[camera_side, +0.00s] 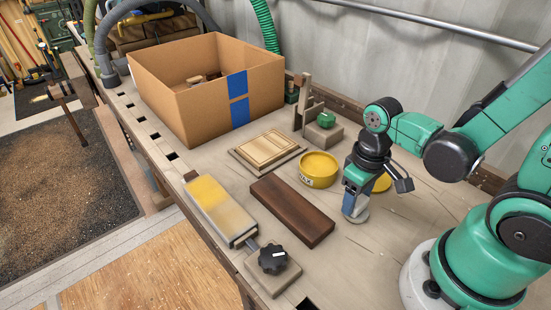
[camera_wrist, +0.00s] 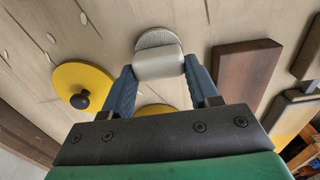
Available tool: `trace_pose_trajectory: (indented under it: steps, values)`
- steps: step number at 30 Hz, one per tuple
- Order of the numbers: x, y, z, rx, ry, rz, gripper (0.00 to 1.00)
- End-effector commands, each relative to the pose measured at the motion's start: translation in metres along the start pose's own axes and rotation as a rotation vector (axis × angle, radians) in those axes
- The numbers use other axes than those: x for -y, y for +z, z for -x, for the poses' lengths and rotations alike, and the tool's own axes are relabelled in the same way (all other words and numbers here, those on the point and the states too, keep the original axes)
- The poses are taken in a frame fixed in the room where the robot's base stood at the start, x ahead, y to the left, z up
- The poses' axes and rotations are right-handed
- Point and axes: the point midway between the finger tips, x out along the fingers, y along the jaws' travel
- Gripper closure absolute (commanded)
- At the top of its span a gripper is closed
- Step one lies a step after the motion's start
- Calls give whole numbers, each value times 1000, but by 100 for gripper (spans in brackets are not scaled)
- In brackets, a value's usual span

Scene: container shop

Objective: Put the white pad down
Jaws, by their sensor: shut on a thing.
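The white pad (camera_side: 357,215) has a rounded pale grip on a grey disc-like base. In the wrist view the pad (camera_wrist: 158,58) sits between the two blue fingers of my gripper (camera_wrist: 158,76), which is shut on its grip. In the side view my gripper (camera_side: 354,197) points down and the pad is at its tips, low over the bench (camera_side: 365,260). I cannot tell whether the pad's base touches the wood. The fingers cover part of the pad in the side view.
A dark brown board (camera_side: 292,210) lies left of the pad. A yellow tin (camera_side: 318,169) stands behind it. A yellow lid (camera_wrist: 82,84) with a black knob lies nearby. A panel (camera_side: 267,150), cardboard box (camera_side: 190,108) and clamp knob (camera_side: 273,259) are farther left. Bench in front is clear.

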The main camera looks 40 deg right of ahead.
Motion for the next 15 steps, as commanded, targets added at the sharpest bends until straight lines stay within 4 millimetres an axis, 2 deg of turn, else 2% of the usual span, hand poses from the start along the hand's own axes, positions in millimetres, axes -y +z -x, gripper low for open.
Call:
trace_pose_trajectory:
  steps: [2, 3, 5, 6, 15]
  values:
    - [0, 0, -3, 0, 0, 0, 88]
    - [0, 0, -2, 0, 0, 0, 35]
    - [0, 0, -2, 0, 0, 0, 18]
    - [0, 0, -2, 0, 0, 0, 14]
    - [0, 0, -2, 0, 0, 0, 14]
